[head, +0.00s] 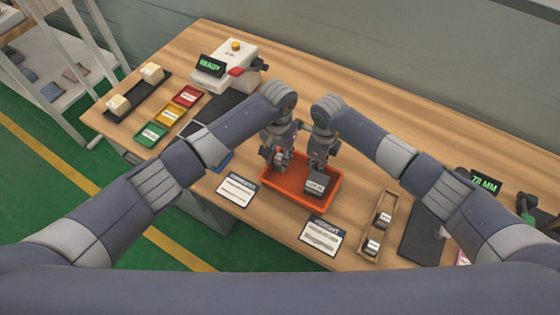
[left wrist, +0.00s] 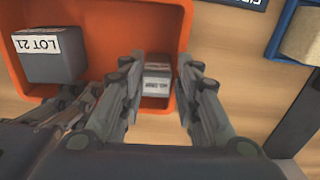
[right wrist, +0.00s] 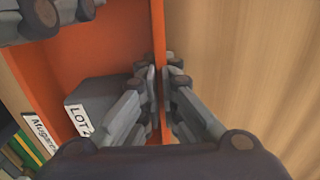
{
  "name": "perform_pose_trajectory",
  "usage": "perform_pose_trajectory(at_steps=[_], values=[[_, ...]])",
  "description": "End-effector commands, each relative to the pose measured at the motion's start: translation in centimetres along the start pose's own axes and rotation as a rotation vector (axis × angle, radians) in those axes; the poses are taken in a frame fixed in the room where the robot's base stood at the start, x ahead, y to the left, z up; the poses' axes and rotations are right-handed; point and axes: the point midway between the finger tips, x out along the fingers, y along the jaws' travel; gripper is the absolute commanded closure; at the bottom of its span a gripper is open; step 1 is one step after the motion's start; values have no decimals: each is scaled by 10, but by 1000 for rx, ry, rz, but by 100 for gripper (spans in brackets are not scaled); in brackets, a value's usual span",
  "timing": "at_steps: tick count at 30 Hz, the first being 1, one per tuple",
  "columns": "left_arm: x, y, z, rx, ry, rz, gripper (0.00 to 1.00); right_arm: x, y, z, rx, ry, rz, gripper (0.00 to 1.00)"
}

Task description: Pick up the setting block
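An orange tray (head: 337,185) stands mid-table. A dark grey block marked LOT 21 (head: 316,183) sits in it; it also shows in the left wrist view (left wrist: 55,60). A smaller block with a white label (left wrist: 157,75) lies by the tray wall in the left wrist view. I cannot tell which block is the setting block. My left gripper (left wrist: 162,68) is open, its fingers either side of the small block and the tray wall. My right gripper (right wrist: 161,75) is shut on the tray's wall, beside the LOT 21 block.
Two printed cards (head: 236,189) (head: 322,235) lie before the tray. A wooden holder (head: 376,228) with small metallic pieces stands right. A white machine (head: 232,62), coloured trays (head: 169,113) and a black rack (head: 140,95) are at left.

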Motion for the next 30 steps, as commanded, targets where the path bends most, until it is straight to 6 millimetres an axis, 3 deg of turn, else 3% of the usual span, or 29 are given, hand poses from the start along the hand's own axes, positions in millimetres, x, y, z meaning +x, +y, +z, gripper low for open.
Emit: perform_pose_trajectory(at_steps=[3,14,24,30], values=[[2,3,1,2,-3,7,100,-1,0,1,0,-4,0,100],[-3,4,1,3,-2,9,100,-1,0,2,-1,-6,0,100],[-66,3,-1,3,3,7,100,-1,0,1,0,-4,0,100],[-93,2,0,3,1,6,100,0,0,1,0,-3,0,100]])
